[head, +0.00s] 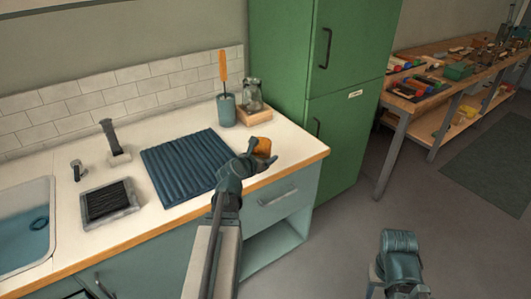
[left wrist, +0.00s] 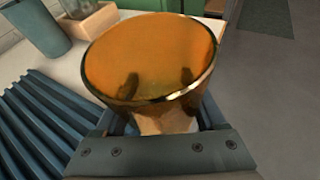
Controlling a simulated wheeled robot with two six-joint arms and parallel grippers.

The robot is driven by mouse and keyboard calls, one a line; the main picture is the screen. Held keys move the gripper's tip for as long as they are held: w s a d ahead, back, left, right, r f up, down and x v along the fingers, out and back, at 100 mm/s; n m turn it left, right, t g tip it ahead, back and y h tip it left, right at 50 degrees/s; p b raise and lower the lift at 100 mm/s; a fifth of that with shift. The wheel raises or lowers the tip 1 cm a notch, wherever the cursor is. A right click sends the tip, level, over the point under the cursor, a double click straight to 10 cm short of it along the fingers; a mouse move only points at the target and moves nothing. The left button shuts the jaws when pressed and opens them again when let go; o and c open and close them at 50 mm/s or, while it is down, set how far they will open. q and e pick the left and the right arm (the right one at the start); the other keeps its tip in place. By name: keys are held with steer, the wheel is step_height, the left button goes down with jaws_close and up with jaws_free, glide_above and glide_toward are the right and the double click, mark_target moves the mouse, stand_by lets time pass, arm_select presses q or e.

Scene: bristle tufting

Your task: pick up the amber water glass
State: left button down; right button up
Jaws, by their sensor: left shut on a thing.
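The amber water glass (head: 264,146) is at the right end of the white counter in the head view, partly hidden by my left gripper. My left gripper (head: 262,158) is shut on the glass. In the left wrist view the glass (left wrist: 150,60) fills the upper middle, its wide rim facing the camera, with the gripper's fingers (left wrist: 165,112) around its lower part. I cannot tell whether its base touches the counter. My right gripper (head: 401,262) is at the lower right of the head view, over the floor; its fingertips do not show clearly.
A blue ribbed drying mat (head: 180,165) lies left of the glass. Behind stand a teal cup (head: 226,112) with an orange-handled brush and a wooden box (head: 256,115) holding jars. A green fridge (head: 340,130) stands to the right. A sink (head: 22,225) is at the far left.

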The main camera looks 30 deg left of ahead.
mark_target(261, 155)
arm_select(q)
steer(key=shift+s+d+r, duration=0.1)
steer(key=shift+s+d, duration=0.15)
steer(key=shift+s, duration=0.6)
steer(key=shift+s+d+r, duration=0.1)
steer(key=shift+s+d, duration=0.15)
steer(key=shift+s, duration=0.55)
steer(key=shift+s, duration=0.1)
stand_by(0.7)
